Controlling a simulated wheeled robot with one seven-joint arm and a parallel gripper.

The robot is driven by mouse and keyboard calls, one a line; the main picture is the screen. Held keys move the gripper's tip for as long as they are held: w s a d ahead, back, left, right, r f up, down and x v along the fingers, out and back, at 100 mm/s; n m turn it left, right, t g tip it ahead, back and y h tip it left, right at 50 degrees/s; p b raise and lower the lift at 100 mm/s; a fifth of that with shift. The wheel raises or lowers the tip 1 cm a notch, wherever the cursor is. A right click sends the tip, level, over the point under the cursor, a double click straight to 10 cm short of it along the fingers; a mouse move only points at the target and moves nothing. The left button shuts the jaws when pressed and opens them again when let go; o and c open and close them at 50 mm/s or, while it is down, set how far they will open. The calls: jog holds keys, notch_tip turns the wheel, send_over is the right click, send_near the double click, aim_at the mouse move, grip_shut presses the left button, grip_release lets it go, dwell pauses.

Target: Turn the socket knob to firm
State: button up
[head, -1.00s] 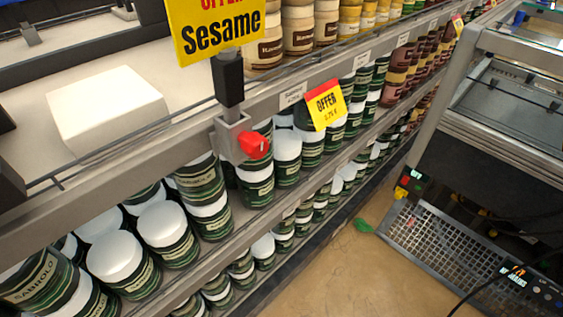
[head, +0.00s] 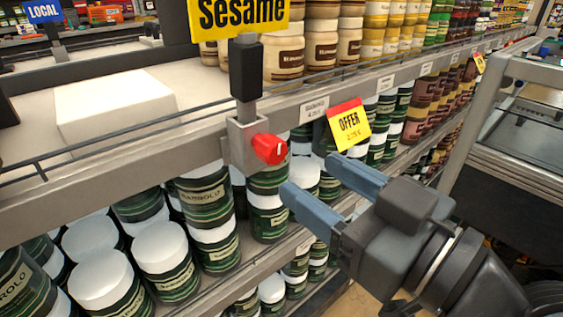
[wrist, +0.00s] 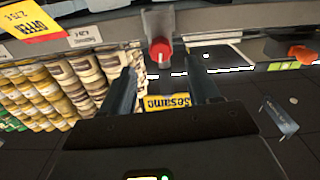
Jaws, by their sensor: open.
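The red socket knob (head: 269,148) sits on a grey bracket (head: 240,143) fixed to the shelf's front rail, under a black post that bears the yellow sesame sign. A light mark shows on its face. My gripper (head: 307,182) is open and empty, to the right of and lower than the knob in the head view, apart from it. In the wrist view the knob (wrist: 160,52) appears beyond the gap between my two open fingers (wrist: 158,88), near the middle. No lettering for firm is readable.
Green jars with white lids (head: 161,247) fill the shelves below the rail. A yellow and red offer tag (head: 348,125) hangs right of the knob, close above my fingers. A white box (head: 115,106) lies on the upper shelf. A metal-framed case (head: 515,150) stands at right.

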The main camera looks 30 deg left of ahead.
aim_at(278, 155)
jog(key=x, duration=0.7)
jog(key=shift+w+a, duration=0.1)
jog(key=shift+a, duration=0.25)
jog(key=c, duration=1)
